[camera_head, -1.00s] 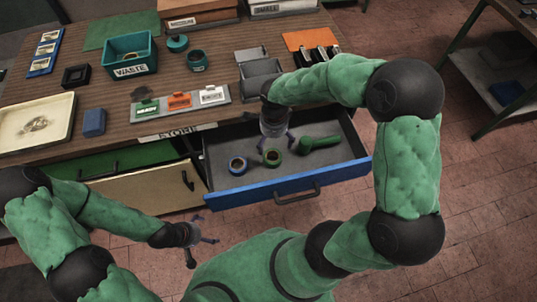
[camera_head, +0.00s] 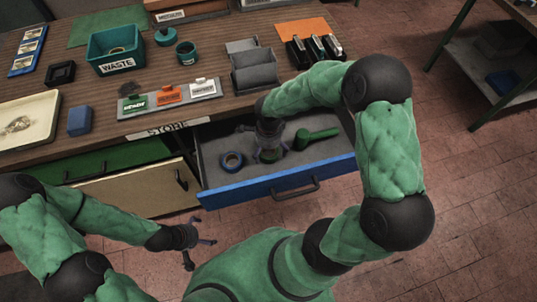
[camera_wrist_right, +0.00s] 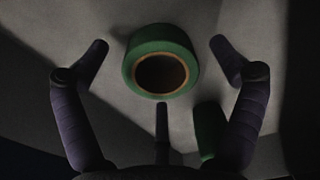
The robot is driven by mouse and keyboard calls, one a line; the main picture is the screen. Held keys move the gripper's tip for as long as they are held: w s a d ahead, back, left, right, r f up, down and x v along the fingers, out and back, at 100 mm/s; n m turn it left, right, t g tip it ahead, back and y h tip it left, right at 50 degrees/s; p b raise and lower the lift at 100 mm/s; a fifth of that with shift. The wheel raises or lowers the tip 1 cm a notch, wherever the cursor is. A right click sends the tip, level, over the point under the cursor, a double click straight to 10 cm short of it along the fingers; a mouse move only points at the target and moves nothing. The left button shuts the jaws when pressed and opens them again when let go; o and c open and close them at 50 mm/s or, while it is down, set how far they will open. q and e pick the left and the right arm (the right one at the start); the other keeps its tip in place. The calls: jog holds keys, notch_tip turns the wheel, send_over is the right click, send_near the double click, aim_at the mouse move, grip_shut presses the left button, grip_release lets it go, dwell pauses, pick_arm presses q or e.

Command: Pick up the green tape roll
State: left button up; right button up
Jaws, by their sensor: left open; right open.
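The green tape roll (camera_wrist_right: 160,50) lies flat in the open blue-fronted drawer (camera_head: 275,184). The right wrist view shows it ahead of and between the fingers of my right gripper (camera_wrist_right: 160,62), with a gap on each side. In the head view my right gripper (camera_head: 270,152) is above the tape roll (camera_head: 269,158) and hides part of it. My right gripper is open and holds nothing. My left gripper (camera_head: 203,232) is open and empty in front of the cabinet, away from the drawer.
A blue tape roll (camera_head: 232,161) lies left of the green roll in the drawer. The worktop (camera_head: 105,104) behind holds a waste bin (camera_head: 117,48) and several small items.

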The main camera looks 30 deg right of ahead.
jog(key=shift+f, duration=0.6)
jog(key=c, duration=1.2)
jog(key=shift+r, duration=0.1)
